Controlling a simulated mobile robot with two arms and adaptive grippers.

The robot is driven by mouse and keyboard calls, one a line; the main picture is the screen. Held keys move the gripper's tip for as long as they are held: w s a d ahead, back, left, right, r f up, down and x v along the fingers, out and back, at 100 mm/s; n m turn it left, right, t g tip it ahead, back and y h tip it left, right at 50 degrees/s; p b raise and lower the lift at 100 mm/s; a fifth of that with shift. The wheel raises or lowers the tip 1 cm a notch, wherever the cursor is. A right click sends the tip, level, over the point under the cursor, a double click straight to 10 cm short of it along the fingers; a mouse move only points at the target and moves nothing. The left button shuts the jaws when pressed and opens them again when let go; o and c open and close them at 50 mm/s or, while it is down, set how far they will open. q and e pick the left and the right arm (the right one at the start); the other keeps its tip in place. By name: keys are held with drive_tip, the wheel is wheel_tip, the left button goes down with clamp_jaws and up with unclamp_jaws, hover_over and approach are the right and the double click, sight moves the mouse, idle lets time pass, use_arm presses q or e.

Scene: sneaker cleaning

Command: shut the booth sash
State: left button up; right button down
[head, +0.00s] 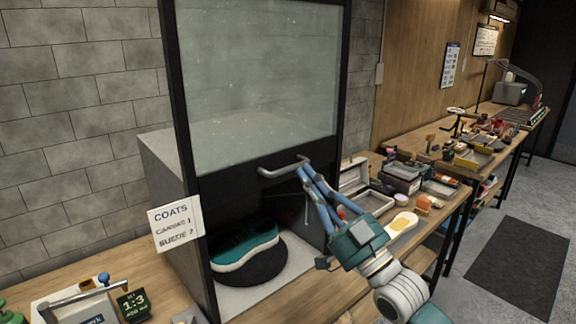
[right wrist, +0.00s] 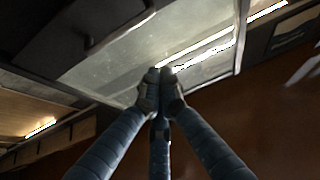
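The booth sash (head: 265,95) is a glass pane in a dark frame with a grey bar handle (head: 284,169) on its lower rail. It stands raised, with an open gap below it. Through the gap a teal sneaker (head: 245,246) with a pale sole shows on a dark round turntable (head: 252,275) inside the booth (head: 163,175). My right gripper (head: 304,172) is at the handle's right end, fingers drawn together; touch is unclear. In the right wrist view its fingertips (right wrist: 160,77) meet, with no handle visible between them. My left gripper is out of view.
A sign card (head: 175,223) hangs at the booth's left front corner. An open grey case (head: 362,188), an orange-topped brush (head: 423,204) and several small items crowd the bench at right. A tray (head: 80,303) and a small dark sign (head: 134,304) stand at lower left.

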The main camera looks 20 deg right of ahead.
sight(287, 171)
drive_tip(key=p+x, duration=0.3)
drive_tip(key=x, duration=0.3)
drive_tip(key=shift+w+a+f+p, duration=0.15)
drive_tip(key=shift+w+f+p, duration=0.15)
drive_tip(key=shift+f, duration=0.65)
drive_tip(key=shift+w+a+f+p, duration=0.15)
drive_tip(key=shift+w+f, duration=0.25)
drive_tip(key=shift+f, duration=0.55)
drive_tip(key=shift+f, duration=0.1)
